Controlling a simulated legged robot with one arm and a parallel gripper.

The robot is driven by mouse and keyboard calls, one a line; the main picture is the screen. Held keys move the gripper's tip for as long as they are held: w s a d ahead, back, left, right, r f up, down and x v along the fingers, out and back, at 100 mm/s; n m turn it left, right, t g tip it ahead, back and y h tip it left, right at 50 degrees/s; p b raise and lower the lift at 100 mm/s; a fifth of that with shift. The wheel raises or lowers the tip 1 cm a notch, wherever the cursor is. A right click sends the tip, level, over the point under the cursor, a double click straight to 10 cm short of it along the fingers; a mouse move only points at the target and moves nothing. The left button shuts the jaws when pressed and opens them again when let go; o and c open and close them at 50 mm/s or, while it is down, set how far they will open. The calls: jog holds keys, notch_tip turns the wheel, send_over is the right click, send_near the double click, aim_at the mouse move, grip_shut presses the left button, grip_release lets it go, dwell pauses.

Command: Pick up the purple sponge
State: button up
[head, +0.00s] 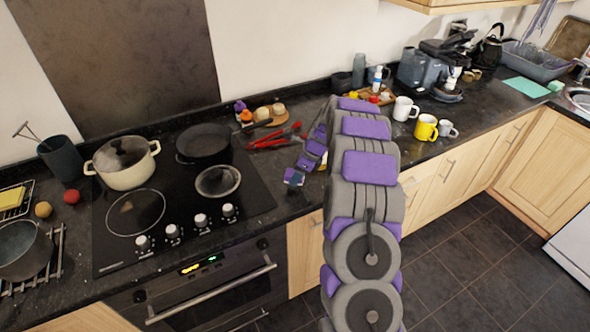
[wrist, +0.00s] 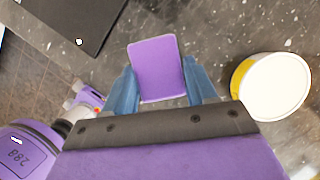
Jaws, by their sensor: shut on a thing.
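The purple sponge (wrist: 158,68) shows in the wrist view as a small flat block with rounded corners, between the two blue fingers of my gripper (wrist: 159,78). The fingers press on its left and right sides, and the gripper is shut on it. In the head view my gripper (head: 293,177) is low over the counter's front part, right of the hob. The sponge is hard to make out there. Whether it touches the counter cannot be told.
The hob (head: 185,205) carries a cream pot (head: 124,168) and a black pan (head: 203,142). Red tongs (head: 273,141) lie behind my gripper. White (head: 404,109) and yellow mugs (head: 426,128) stand right. In the wrist view a round white-topped, yellow-sided thing (wrist: 277,86) is right of the sponge.

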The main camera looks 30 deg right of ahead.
jog(key=s, duration=0.4)
jog(key=s+r+p, duration=0.1)
jog(key=s, duration=0.4)
jog(key=s+p, duration=0.1)
jog(key=s, duration=0.3)
jog(key=shift+s+d+r, duration=0.15)
jog(key=shift+s+d, duration=0.05)
jog(key=shift+d, duration=0.15)
jog(key=o, duration=0.5)
jog(key=c, duration=0.4)
jog(key=shift+o, duration=0.2)
